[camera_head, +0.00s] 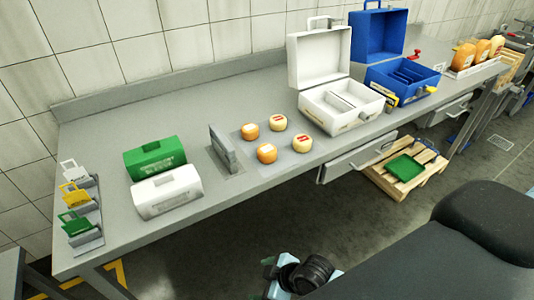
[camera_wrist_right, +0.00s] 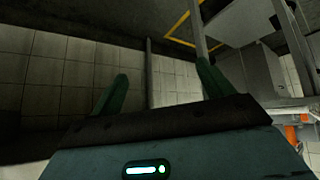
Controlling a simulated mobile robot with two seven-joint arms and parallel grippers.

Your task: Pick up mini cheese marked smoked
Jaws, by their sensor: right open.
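Several small round mini cheeses stand on a light square mat (camera_head: 284,142) on the steel counter. Two look more orange, one at the back left (camera_head: 250,131) and one at the front left (camera_head: 266,153). Two look paler yellow with reddish labels, one at the back right (camera_head: 278,122) and one at the front right (camera_head: 302,142). The labels are too small to read, so I cannot tell which is smoked. My right gripper (camera_wrist_right: 163,85) is open and empty in the wrist view, its two green fingers apart. In the head view, teal and black parts of my right arm show low, below the counter's front edge.
A grey upright block (camera_head: 222,148) stands left of the cheeses. Green (camera_head: 155,156) and white (camera_head: 166,191) boxes lie further left. An open white case (camera_head: 342,110) and blue case (camera_head: 402,78) stand right. A drawer (camera_head: 358,158) juts out below the counter.

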